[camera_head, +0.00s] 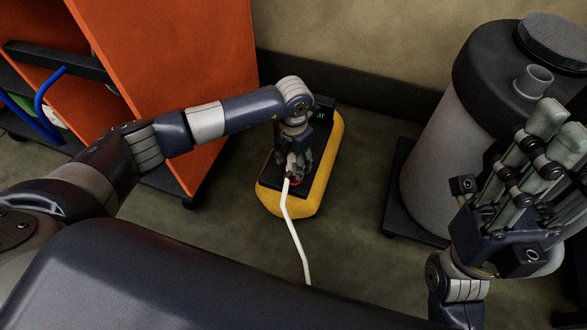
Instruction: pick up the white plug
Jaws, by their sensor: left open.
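The white plug (291,168) sits at the top end of a white cable (293,232), on the dark top of a yellow box (318,188). The plug is mostly hidden by my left gripper (297,172). My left gripper points down over the box, with its open fingers around or right beside the plug; I cannot tell if they touch it. A bit of red shows just under the fingers. My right gripper (552,150) is raised at the right edge, fingers pointing up, away from the plug. I cannot tell how far its fingers are apart.
A grey tank (440,150) with a dark lid stands on a black base at the right, close to my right gripper. The wall is behind the yellow box. Bare floor (365,215) lies between box and tank.

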